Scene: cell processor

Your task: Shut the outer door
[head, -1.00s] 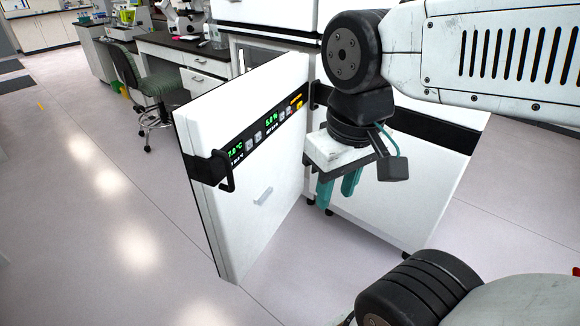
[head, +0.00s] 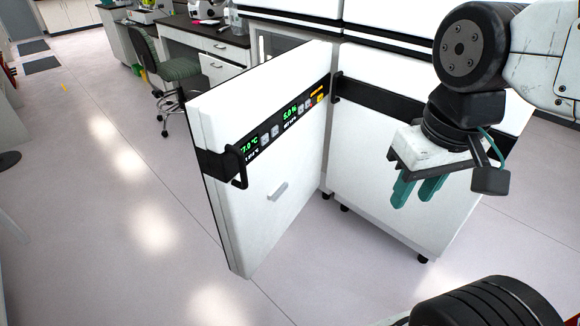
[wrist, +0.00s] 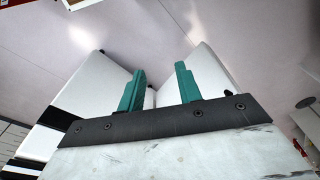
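The outer door (head: 262,150) is a thick white panel with a black band, a green-lit display (head: 270,136) and a black handle (head: 238,168). It stands wide open, swung out to the left of the white cabinet (head: 385,160). My gripper (head: 415,195) has two teal fingers pointing down, in front of the cabinet's right part and well to the right of the door, touching nothing that I can see. In the wrist view the fingers (wrist: 157,92) are apart with nothing between them; white panels lie beyond them.
A green chair (head: 170,75) and a lab bench (head: 210,38) with a microscope stand behind the door. The pale floor (head: 120,220) left of the door is clear. A second white unit sits above the cabinet.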

